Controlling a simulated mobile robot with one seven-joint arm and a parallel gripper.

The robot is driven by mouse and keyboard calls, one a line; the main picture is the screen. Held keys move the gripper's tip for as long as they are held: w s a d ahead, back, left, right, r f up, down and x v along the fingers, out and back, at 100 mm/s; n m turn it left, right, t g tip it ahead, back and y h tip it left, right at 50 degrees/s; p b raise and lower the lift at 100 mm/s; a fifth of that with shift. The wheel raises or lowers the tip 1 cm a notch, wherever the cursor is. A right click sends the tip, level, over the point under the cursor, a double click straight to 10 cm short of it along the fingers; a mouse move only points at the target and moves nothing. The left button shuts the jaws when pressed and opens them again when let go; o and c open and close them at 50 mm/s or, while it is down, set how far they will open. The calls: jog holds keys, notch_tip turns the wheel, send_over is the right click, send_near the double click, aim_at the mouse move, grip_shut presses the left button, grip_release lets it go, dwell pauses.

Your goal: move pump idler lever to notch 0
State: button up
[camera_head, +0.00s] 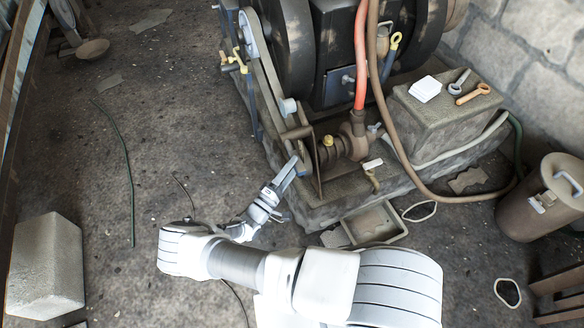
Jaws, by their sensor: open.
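The belt drive of the engine (285,45) has a long belt (268,90) running down to the pump (350,140) on the concrete base. A small pale idler wheel (288,106) sits beside the lower belt. A short brown bar (297,132) sticks out to the left near the pump's upright plate (317,165); I cannot tell for sure whether it is the idler lever. Notch marks are too small to read. My gripper (293,165) is open, its fingers pointing up and right at the lower end of the drive. A small blue part (302,172) lies at the fingertips; contact is unclear.
A red hose (360,55) and a brown hose (374,100) hang by the pump. A metal tray (374,224) lies on the floor right of my arm. A concrete block (46,268) stands at left, a lidded can (540,205) at right. The floor left of the engine is mostly clear.

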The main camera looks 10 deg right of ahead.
jog(key=p+v, duration=0.1)
jog(key=v, duration=1.6)
jog(key=shift+a, duration=0.2)
jog(key=shift+s, duration=0.1)
jog(key=w+d+r+m+g+y, duration=0.1)
jog(key=d+r+m+g+y, duration=0.3)
jog(key=r, duration=0.6)
jog(key=w+a+r+m+g+y, duration=0.1)
jog(key=w+r+g, duration=0.1)
jog(key=r+g, duration=0.6)
jog(key=w+d+r+m+g+y, duration=0.1)
jog(key=d+r+m+g+y, duration=0.2)
jog(key=r, duration=1)
jog(key=s+d+r+t+y, duration=0.3)
jog(key=s+d+r+y, duration=0.1)
jog(key=s+r, duration=0.5)
jog(key=s+d+r+t+y, duration=0.4)
jog(key=s+r, duration=0.3)
jog(key=r, duration=0.4)
notch_tip(320, 180, up, 26)
jog(key=p, duration=2.6)
jog(key=shift+s+d+r+h+p, duration=0.2)
jog(key=shift+d+h+p, duration=0.1)
jog(key=shift+d+p, duration=0.15)
